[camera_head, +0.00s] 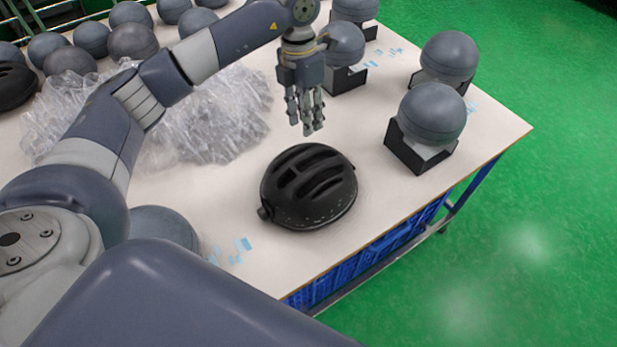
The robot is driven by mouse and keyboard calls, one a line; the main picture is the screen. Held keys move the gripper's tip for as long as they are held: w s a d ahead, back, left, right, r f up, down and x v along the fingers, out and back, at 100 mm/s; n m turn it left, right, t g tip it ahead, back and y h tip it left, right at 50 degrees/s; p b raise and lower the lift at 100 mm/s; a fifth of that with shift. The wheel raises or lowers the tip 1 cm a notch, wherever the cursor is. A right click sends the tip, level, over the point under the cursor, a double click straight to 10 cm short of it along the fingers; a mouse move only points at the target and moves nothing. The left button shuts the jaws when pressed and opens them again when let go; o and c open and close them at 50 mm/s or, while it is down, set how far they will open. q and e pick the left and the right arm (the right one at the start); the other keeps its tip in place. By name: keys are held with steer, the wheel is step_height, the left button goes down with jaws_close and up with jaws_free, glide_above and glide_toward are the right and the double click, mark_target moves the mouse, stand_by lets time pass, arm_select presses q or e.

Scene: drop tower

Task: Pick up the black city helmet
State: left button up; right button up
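The black helmet (308,186) sits on the pale table top in the middle of the view, vents facing up, with a small round knob at its lower left. My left gripper (307,118) hangs above and behind it, fingers pointing down. Its fingers are spread with gaps between them, and nothing is held in them. It appears apart from the helmet. My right gripper is not in view.
Grey ball headforms in black stands (430,115) stand at the right and back. Clear crumpled plastic (215,115) lies left of the helmet. Another black helmet (14,84) is at the left edge. The table's front edge (400,222) is near, with blue crates beneath.

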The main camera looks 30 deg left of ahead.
mark_target(307, 153)
arm_select(q)
steer(key=f, duration=0.3)
steer(key=shift+s+d+p, duration=0.3)
steer(key=shift+s, duration=0.1)
step_height(307, 153, down, 5)
steer(key=shift+s+r+p, duration=0.1)
steer(key=shift+s+p, duration=0.05)
steer(key=shift+p, duration=1.05)
steer(key=shift+d+f, duration=0.1)
steer(key=shift+f, duration=0.3)
steer(key=c, duration=0.6)
jaws_close()
